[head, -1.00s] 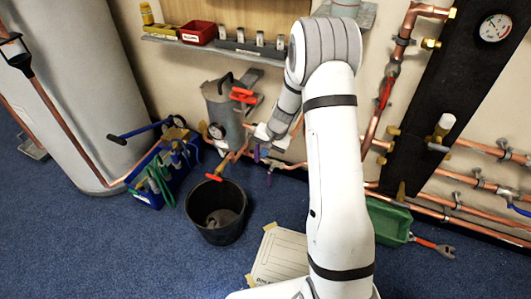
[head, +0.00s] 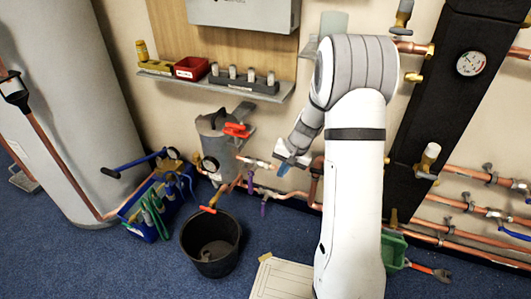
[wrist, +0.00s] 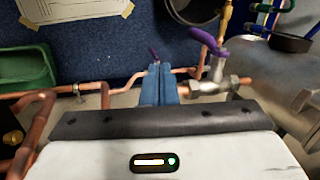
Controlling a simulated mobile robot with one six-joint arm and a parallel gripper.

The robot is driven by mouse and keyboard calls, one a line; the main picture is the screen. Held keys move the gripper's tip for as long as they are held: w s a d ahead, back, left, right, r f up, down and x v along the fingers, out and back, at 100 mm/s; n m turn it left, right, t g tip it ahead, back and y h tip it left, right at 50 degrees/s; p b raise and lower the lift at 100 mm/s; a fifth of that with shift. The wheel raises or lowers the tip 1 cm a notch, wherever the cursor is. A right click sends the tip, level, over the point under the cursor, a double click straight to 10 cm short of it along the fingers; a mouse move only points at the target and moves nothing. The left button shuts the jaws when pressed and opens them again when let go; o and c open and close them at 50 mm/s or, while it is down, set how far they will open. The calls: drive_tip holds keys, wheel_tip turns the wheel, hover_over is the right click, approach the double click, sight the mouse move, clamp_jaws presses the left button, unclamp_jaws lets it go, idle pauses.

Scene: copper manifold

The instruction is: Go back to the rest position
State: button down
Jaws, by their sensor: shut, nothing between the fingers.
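My gripper (head: 284,167) hangs at the end of my bent white arm, in front of the wall and right of the grey vessel (head: 212,145) with the red-handled valve (head: 238,130). In the wrist view, the blue fingers of my gripper (wrist: 160,72) are together with nothing between them. They point down toward the copper pipework near the floor. A purple-handled valve (wrist: 209,43) stands right of the fingers, and another purple handle (wrist: 153,54) shows just beyond their tips. I cannot tell the exact gap to the pipe.
A black bucket (head: 187,243) and a blue tool caddy (head: 139,227) stand on the blue carpet. A black panel with a gauge (head: 470,63) and copper pipes (head: 462,205) is at right. A green tray (head: 394,251) lies beside my arm.

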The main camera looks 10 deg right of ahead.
drive_tip(key=s+a+r+n+p, duration=0.15)
drive_tip(key=s+r+p, duration=0.3)
drive_tip(key=r, duration=0.45)
drive_tip(key=s+a+r+n+h+p, duration=0.1)
drive_tip(key=s+a+r+p, duration=0.15)
drive_tip(key=r+p, duration=0.45)
drive_tip(key=s+a+r+n+p, duration=0.15)
drive_tip(key=s+r, duration=0.25)
drive_tip(key=r, duration=0.7)
drive_tip(key=s+r+n+t+h+p, duration=0.1)
drive_tip(key=s+r+h+p, duration=0.1)
drive_tip(key=s+r+p, duration=1.1)
wheel_tip(320, 180, up, 4)
drive_tip(key=s+a, duration=0.1)
drive_tip(key=s, duration=0.1)
drive_tip(key=shift+s, duration=0.35)
drive_tip(key=shift+s, duration=0.15)
